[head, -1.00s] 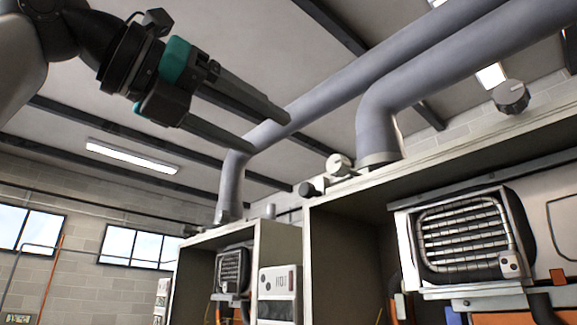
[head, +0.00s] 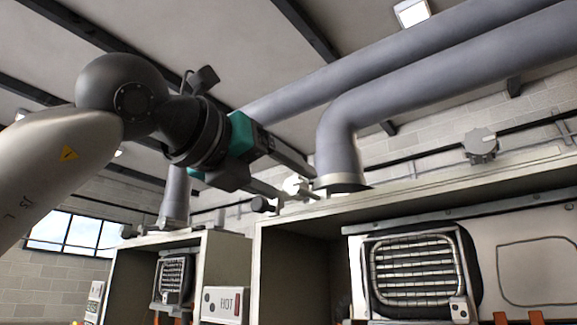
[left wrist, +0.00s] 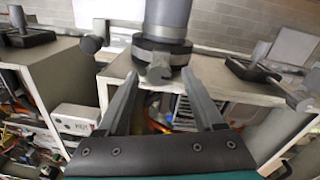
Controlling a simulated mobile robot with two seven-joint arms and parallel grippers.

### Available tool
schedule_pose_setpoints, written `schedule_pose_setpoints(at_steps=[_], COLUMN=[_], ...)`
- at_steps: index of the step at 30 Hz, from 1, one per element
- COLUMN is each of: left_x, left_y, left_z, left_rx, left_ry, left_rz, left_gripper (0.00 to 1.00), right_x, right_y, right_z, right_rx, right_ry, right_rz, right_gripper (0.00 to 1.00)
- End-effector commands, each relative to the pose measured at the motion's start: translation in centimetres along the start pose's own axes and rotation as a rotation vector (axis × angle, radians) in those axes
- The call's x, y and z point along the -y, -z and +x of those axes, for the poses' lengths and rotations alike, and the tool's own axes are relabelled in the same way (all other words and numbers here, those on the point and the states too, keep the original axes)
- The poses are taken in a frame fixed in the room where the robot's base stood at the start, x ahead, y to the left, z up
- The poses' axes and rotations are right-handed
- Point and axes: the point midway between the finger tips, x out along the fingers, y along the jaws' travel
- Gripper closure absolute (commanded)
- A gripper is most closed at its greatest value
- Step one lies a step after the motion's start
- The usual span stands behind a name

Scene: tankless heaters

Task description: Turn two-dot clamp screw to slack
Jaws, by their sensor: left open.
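My left gripper (head: 299,184) is open and empty, at the base of the near flue pipe in the head view. A small pale knob-like screw (head: 293,187) shows between or just behind its fingertips. In the left wrist view, the open fingers (left wrist: 159,76) flank a grey screw knob (left wrist: 159,74) on the dark clamp collar (left wrist: 162,53) around the pipe. I see no contact, and the depth gap is unclear. A dark knob (head: 262,204) sits left of the fingertips. Dot marks are not readable, so I cannot tell which is two-dot.
The near heater cabinet (head: 430,199) lies below the pipe (head: 338,145), with a finned heat exchanger (head: 412,270) inside. A second cabinet (head: 216,262) with a HOT label stands left. A thin rail runs behind the knobs.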

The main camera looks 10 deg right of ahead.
Motion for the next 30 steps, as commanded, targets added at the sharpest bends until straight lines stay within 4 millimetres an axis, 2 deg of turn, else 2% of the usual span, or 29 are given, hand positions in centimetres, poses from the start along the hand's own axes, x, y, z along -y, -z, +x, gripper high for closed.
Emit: schedule_pose_setpoints(at_steps=[6, 15, 30], left_x=[0.0, -0.1, -0.1], left_y=[0.0, 0.1, 0.0], left_z=[1.7, 1.8, 1.8], left_rx=[-0.001, 0.0, 0.001], left_ry=[-0.001, -0.001, -0.001], left_rz=[0.0, 0.0, 0.0], left_gripper=[0.31, 0.32, 0.89], right_x=[0.6, 0.5, 0.0], right_y=[0.5, 0.5, 0.4], right_z=[-0.9, -0.8, -0.8], right_rx=[-0.007, -0.008, -0.007], right_ry=[0.008, 0.007, 0.001], right_rz=[0.0, -0.002, -0.004], right_gripper=[1.0, 1.0, 1.0])
